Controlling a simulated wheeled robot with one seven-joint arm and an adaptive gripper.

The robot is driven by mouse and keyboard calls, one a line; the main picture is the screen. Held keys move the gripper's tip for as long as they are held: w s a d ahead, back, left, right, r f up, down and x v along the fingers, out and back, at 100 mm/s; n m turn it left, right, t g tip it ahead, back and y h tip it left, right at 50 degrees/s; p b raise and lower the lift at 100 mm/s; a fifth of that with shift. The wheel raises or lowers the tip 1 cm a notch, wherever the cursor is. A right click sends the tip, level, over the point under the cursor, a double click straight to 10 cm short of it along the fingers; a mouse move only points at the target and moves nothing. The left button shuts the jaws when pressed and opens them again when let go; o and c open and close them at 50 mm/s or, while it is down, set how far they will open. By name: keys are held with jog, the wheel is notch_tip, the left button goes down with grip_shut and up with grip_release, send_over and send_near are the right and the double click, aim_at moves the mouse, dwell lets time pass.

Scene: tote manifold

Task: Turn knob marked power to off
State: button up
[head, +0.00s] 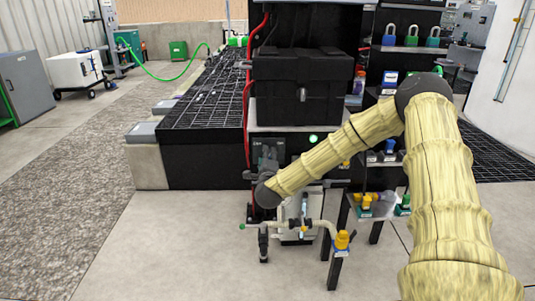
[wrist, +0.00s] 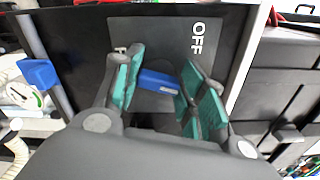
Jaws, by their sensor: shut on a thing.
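In the wrist view a blue knob (wrist: 158,81) sits on a dark panel (wrist: 160,38) with a white OFF label (wrist: 197,38) beyond it, toward the upper right. Another white marking near my left finger is mostly hidden. My gripper (wrist: 160,84) has its teal-padded fingers on both sides of the knob and is shut on it. The knob's long side runs roughly across the picture, slightly tilted, and its ends are partly covered by the fingers. In the head view my gripper (head: 268,160) is at the panel below the black box, and the knob is hidden there.
A black box (head: 302,85) stands above the panel, with a lit green lamp (head: 313,138) to its lower right. Pipes with a yellow fitting (head: 342,239) stand below my arm. A blue handle (wrist: 38,73) is left in the wrist view. Open floor lies to the left.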

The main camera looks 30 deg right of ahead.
jog(key=n+p, duration=0.2)
jog(key=n, duration=0.2)
jog(key=n+p, duration=0.2)
jog(key=n, duration=0.2)
jog(key=f+n+p, duration=0.1)
jog(key=n+p, duration=0.1)
jog(key=n, duration=0.2)
jog(key=shift+s+p, duration=0.1)
jog(key=shift+p, duration=0.3)
jog(key=shift+n, duration=0.3)
jog(key=o, duration=1)
jog(key=shift+o, duration=0.2)
jog(key=shift+r, duration=0.1)
jog(key=v, duration=1.2)
